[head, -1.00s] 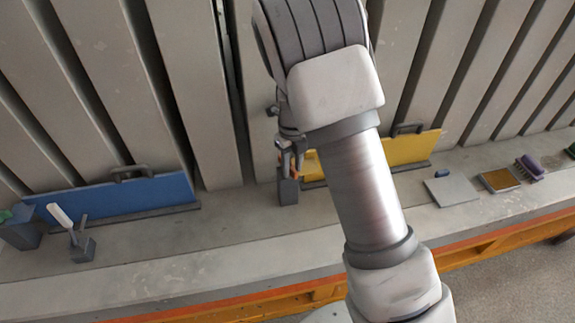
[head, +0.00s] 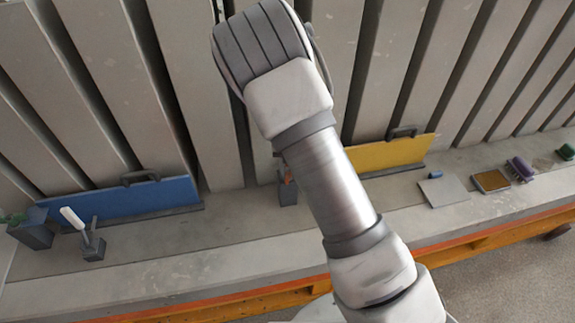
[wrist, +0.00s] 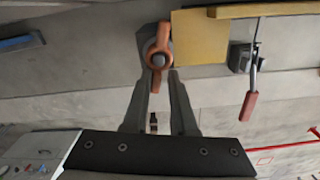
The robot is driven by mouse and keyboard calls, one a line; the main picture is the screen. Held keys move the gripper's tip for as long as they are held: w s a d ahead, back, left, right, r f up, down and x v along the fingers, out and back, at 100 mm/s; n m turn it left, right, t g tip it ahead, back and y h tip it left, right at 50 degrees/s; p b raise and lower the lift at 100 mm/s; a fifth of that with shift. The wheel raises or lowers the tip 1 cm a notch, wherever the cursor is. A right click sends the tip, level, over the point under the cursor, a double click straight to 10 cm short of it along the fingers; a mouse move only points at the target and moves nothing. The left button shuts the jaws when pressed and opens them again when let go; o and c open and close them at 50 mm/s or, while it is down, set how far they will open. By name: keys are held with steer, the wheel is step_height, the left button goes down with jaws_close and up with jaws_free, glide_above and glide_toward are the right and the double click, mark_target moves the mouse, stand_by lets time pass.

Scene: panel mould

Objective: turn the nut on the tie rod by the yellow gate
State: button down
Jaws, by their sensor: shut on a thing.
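The orange-brown nut (wrist: 158,46) sits on the grey end of the tie rod (wrist: 158,60) in the wrist view, just left of the yellow gate (wrist: 198,40). My gripper (wrist: 158,78) is shut on the nut's lower wing, one finger on each side. In the head view my arm hides the gripper. Only a sliver of the nut (head: 287,176) shows there, above a dark block (head: 288,192). The yellow gate (head: 390,153) stands right of my arm.
A red-handled lever (wrist: 250,104) hangs right of the gripper. A blue gate (head: 120,197) and a white-handled clamp (head: 75,219) stand to the left. A grey plate (head: 443,191), a tan block (head: 491,181) and a purple brush (head: 520,168) lie on the right ledge. Upright grey panels rise behind.

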steer(key=shift+w+a+r, duration=0.15)
steer(key=shift+a, duration=0.25)
steer(key=c, duration=0.8)
jaws_free()
steer(key=shift+c, duration=0.2)
steer(key=shift+o, duration=1)
step_height(320, 180, up, 17)
steer(key=shift+r, duration=0.2)
